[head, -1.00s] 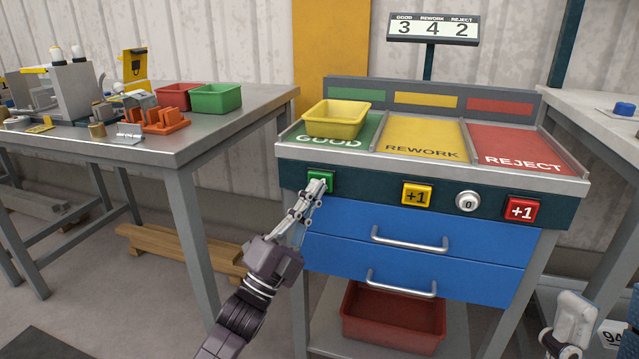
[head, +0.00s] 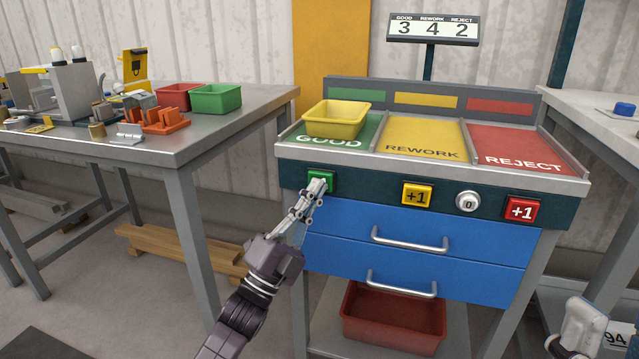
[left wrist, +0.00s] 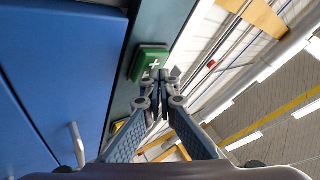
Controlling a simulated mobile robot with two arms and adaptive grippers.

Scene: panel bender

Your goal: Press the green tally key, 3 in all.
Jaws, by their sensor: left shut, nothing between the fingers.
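The green tally key (head: 320,178) sits at the left end of the dark front strip of the sorting bench. In the left wrist view the green key (left wrist: 149,62) shows a white plus mark, partly hidden by my fingers. My left gripper (head: 318,186) is shut and empty, its fingertips at the front of the key. I cannot tell whether they touch it. The tally display (head: 433,28) reads GOOD 3, REWORK 4, REJECT 2. A pale part of my right arm shows at the lower right; its fingers are not clearly visible.
Along the strip are a yellow +1 key (head: 416,195), a white 0 knob (head: 467,201) and a red +1 key (head: 521,209). A yellow bin (head: 337,119) stands on the GOOD lane. Blue drawers (head: 420,238) with handles are below. A side table (head: 190,133) stands left.

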